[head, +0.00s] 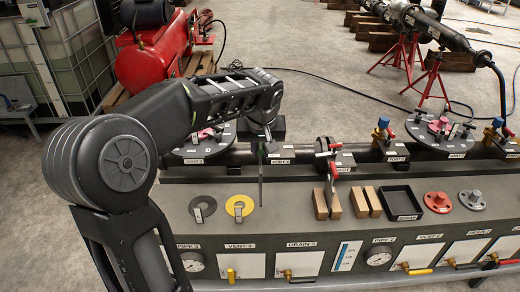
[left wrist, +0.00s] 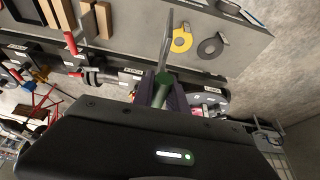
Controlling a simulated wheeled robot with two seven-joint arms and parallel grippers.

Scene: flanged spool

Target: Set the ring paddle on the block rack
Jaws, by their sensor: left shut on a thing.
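My left gripper (head: 262,145) is shut on the green grip of a thin grey plate, which I take to be the ring paddle (head: 261,185). It hangs upright, nearly edge-on, over the bench, so its ring opening cannot be made out. In the left wrist view the paddle (left wrist: 167,42) points away from the jaws. The block rack shows as wooden blocks in pairs. The right pair (head: 366,202) has a narrow gap with nothing in it. A red-handled plate (head: 332,172) stands at the left pair (head: 320,205). My right gripper is out of view.
A dark grey disc (head: 196,213) and a yellow disc (head: 239,213) lie flat left of the blocks. A black tray (head: 401,203), a red flanged part (head: 437,203) and a grey one (head: 473,200) lie right. The pipe with flanges and valves (head: 365,155) runs behind.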

